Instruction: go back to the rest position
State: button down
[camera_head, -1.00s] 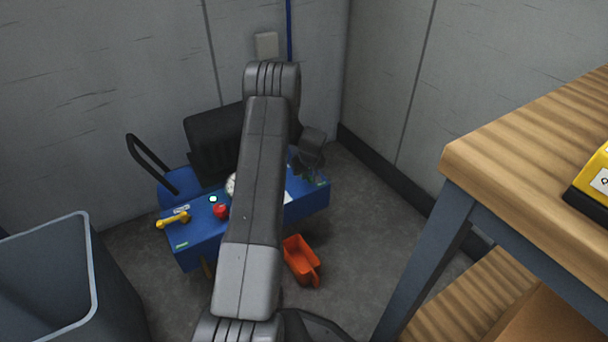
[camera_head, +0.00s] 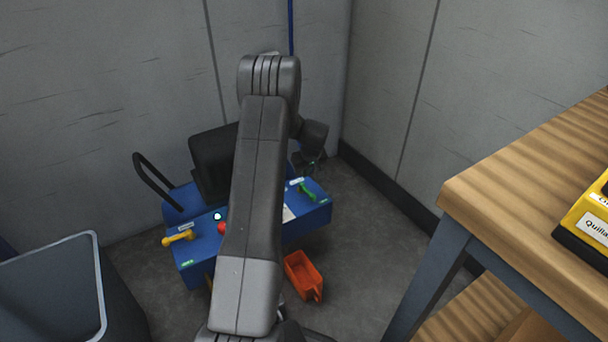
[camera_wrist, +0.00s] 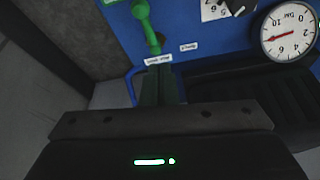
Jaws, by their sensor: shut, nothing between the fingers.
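My gripper (camera_wrist: 160,75) shows in the wrist view with its two narrow fingers together and nothing between them. Its tips point toward the blue machine (camera_wrist: 190,30), near a green lever (camera_wrist: 146,25) and a small white label. I cannot tell the exact gap, but the gripper holds nothing. In the head view my arm stretches over the machine (camera_head: 305,222), hiding its middle. The green lever (camera_head: 307,192) shows to the right of my arm, and a yellow lever (camera_head: 179,236) to the left. The fingertips are not clear in the head view.
A round gauge (camera_wrist: 289,32) is on the machine. An orange bin (camera_head: 303,275) lies on the floor. A grey bin (camera_head: 60,300) stands at left; a wooden workbench (camera_head: 490,205) with a yellow box (camera_head: 592,225) is at right. Walls close off the back.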

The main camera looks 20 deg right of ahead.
jog(key=shift+f, duration=0.1)
dwell(0.4)
jog(key=f, duration=0.2)
jog(key=a+f+b, duration=0.1)
jog(key=f, duration=0.1)
jog(key=w+a+f+b, duration=0.1)
jog(key=f, duration=0.1)
jog(key=shift+a+f, duration=0.15)
jog(key=shift+f, duration=0.1)
jog(key=shift+w+a+f+m+h+p, duration=0.25)
jog(key=shift+w+a+f+m+p, duration=0.35)
jog(key=shift+f+m, duration=0.25)
jog(key=shift+w+a+f+m+h+p, duration=0.25)
jog(key=shift+w+a+f+m+p, duration=0.25)
jog(key=shift+a+f+m, duration=0.3)
jog(key=shift+w+a, duration=0.15)
jog(key=shift+w, duration=0.35)
jog(key=shift+w+a+f+p, duration=0.15)
jog(key=shift+w+p, duration=0.3)
jog(key=shift+w, duration=0.25)
